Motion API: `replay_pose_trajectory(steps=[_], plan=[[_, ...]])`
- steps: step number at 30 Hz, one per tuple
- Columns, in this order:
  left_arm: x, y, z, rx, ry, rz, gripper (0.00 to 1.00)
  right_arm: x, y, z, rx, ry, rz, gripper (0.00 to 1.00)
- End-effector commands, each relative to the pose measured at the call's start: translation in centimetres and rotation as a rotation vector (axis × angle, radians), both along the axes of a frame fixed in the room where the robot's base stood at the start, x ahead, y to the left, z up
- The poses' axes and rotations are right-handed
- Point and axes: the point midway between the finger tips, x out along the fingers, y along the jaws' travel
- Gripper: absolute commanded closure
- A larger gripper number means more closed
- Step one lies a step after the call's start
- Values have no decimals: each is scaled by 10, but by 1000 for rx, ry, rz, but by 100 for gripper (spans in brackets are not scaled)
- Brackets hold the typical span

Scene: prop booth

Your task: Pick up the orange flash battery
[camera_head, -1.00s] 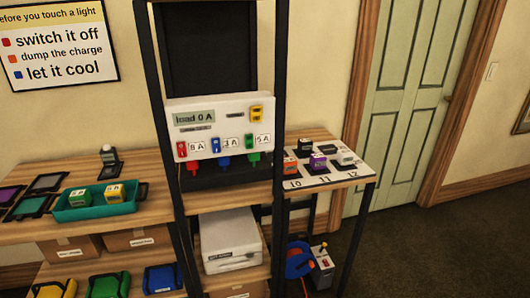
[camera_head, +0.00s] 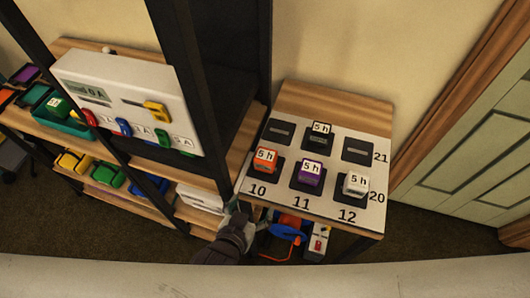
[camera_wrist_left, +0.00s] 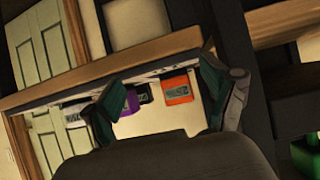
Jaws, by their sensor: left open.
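The orange flash battery (camera_head: 265,160), with a white "5 h" label, stands on the dark pad marked 10 at the left of the front row on a white numbered board (camera_head: 278,197). My left gripper (camera_head: 238,212) is low at the board's front left corner, apart from the battery. In the left wrist view the orange battery (camera_wrist_left: 176,91) shows beyond and between the spread fingers of my left gripper (camera_wrist_left: 163,78), which is open and empty. My right gripper is not in view.
A purple battery (camera_head: 309,174) stands on pad 11 and a white one (camera_head: 355,184) on pad 12. Another battery (camera_head: 319,130) stands in the back row, between empty pads. A dark rack post (camera_head: 200,110) rises left of the board. A load meter (camera_head: 125,95) is further left.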

Motion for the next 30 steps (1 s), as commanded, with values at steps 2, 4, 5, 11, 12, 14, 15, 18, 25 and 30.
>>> replay_pose_trajectory(steps=[2, 4, 5, 11, 12, 14, 15, 18, 25, 30], plan=[[3, 2, 41, -21, -46, 16, 15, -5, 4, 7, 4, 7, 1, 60], [4, 4, 62, -33, -72, 26, 15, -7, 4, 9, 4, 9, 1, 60], [5, 5, 69, -36, -80, 30, 15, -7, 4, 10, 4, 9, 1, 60], [19, 3, 78, -45, -101, 38, 15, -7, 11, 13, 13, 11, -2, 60], [25, 0, 75, -45, -101, 37, 15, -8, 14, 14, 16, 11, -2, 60], [36, -3, 70, -45, -102, 37, 15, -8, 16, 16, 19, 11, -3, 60], [43, -6, 66, -45, -102, 37, 15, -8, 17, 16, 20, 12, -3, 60], [60, -11, 58, -45, -102, 37, 15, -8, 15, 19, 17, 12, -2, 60], [79, -17, 46, -46, -100, 37, 15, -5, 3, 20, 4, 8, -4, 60], [84, -19, 45, -46, -101, 37, 15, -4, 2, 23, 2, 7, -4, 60]])
